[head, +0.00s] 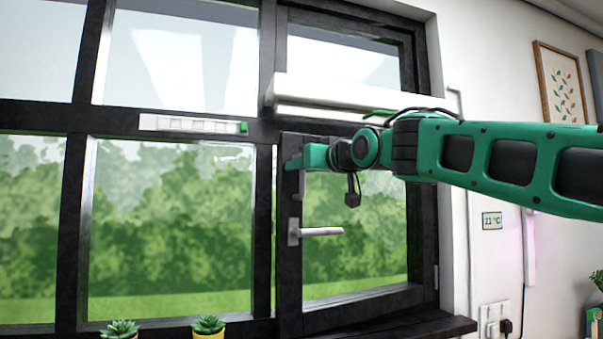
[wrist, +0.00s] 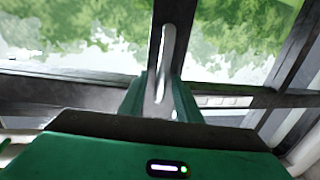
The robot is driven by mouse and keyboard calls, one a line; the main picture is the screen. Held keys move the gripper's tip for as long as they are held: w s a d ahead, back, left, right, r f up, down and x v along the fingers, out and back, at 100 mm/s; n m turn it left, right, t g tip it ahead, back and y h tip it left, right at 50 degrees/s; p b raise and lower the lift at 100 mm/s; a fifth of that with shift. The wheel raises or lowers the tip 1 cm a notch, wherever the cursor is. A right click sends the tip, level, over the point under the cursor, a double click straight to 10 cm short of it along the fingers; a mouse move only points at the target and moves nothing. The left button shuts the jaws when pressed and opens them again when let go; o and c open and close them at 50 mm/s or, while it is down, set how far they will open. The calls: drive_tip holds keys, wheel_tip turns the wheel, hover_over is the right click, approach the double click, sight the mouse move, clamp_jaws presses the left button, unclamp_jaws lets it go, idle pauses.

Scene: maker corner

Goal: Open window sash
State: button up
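The window sash (head: 293,262) is the dark-framed right-hand lower pane. Its lever handle (head: 322,232) points right, level, on the left stile. Above it, a short pale upright pull bar (head: 298,187) sits on the same stile; it also shows in the wrist view (wrist: 167,50). My gripper (head: 296,164) is at the stile, above the lever. In the wrist view, its green fingers (wrist: 162,88) stand on either side of the bar, with what looks like a gap between them. I cannot tell whether they touch the bar, or whether the sash is slightly ajar.
A white box-like unit (head: 330,95) spans the window above my gripper. A white strip with a green end (head: 195,125) is on the crossbar to the left. Potted plants (head: 208,326) stand below the window.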

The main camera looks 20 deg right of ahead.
drive_tip(key=s+d, duration=0.2)
drive_tip(key=s, duration=0.8)
drive_tip(key=shift+s, duration=0.2)
